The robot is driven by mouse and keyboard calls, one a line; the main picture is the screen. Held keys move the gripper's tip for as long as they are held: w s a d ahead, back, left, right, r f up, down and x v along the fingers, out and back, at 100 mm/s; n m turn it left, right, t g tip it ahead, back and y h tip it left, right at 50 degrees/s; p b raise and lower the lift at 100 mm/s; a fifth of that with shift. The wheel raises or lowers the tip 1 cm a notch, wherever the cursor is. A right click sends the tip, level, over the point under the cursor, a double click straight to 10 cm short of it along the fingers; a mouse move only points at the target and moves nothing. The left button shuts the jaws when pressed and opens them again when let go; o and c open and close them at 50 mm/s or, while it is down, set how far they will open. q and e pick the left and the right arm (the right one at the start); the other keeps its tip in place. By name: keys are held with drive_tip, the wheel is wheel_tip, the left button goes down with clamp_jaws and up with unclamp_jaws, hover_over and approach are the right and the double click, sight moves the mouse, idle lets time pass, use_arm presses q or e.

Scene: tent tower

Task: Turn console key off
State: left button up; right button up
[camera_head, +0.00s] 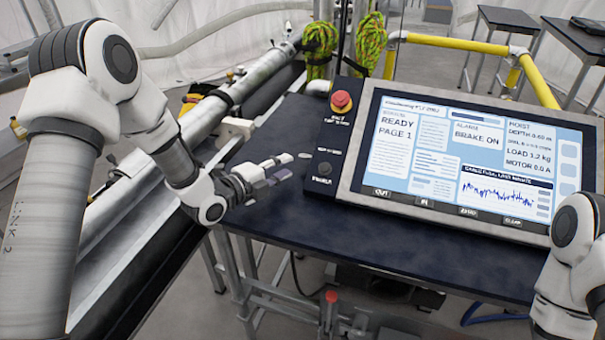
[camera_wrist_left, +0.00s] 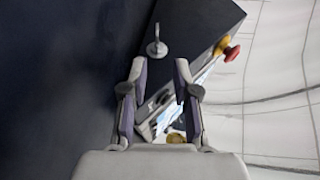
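The console (camera_head: 357,150) stands on the dark table, its screen lit with "READY PAGE 1" and "BRAKE ON". A small dark round switch (camera_head: 325,168) sits on its left side panel, with lettering too small to read. A silver key-like piece (camera_wrist_left: 157,47) shows just beyond my fingertips in the left wrist view; I cannot tell which way it is turned. My left gripper (camera_head: 283,167) is open and empty, left of the side panel. In the left wrist view its two fingers (camera_wrist_left: 160,68) are apart, with the silver piece ahead of the gap. My right gripper is out of view.
A red stop button (camera_head: 341,102) on a yellow base sits above the switch; it also shows in the left wrist view (camera_wrist_left: 231,53). The table front (camera_head: 330,222) is clear. Yellow rails (camera_head: 455,43) stand behind.

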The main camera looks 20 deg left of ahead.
sight(301, 157)
use_arm(q)
drive_tip(key=shift+w+a+f+p, duration=0.15)
drive_tip(key=shift+w+a+f, duration=0.1)
drive_tip(key=shift+w, duration=0.25)
drive_tip(key=shift+w+a+f+p, duration=0.15)
drive_tip(key=shift+w+a+f, duration=0.1)
drive_tip(key=shift+w, duration=0.25)
drive_tip(key=x, duration=0.3)
drive_tip(key=d+p+x, duration=0.1)
drive_tip(key=x, duration=0.2)
drive_tip(key=shift+s+r, duration=0.25)
drive_tip(key=shift+w+a+f, duration=0.1)
drive_tip(key=shift+w+f, duration=0.1)
drive_tip(key=shift+w, duration=0.15)
drive_tip(key=shift+s, duration=0.1)
clamp_jaws()
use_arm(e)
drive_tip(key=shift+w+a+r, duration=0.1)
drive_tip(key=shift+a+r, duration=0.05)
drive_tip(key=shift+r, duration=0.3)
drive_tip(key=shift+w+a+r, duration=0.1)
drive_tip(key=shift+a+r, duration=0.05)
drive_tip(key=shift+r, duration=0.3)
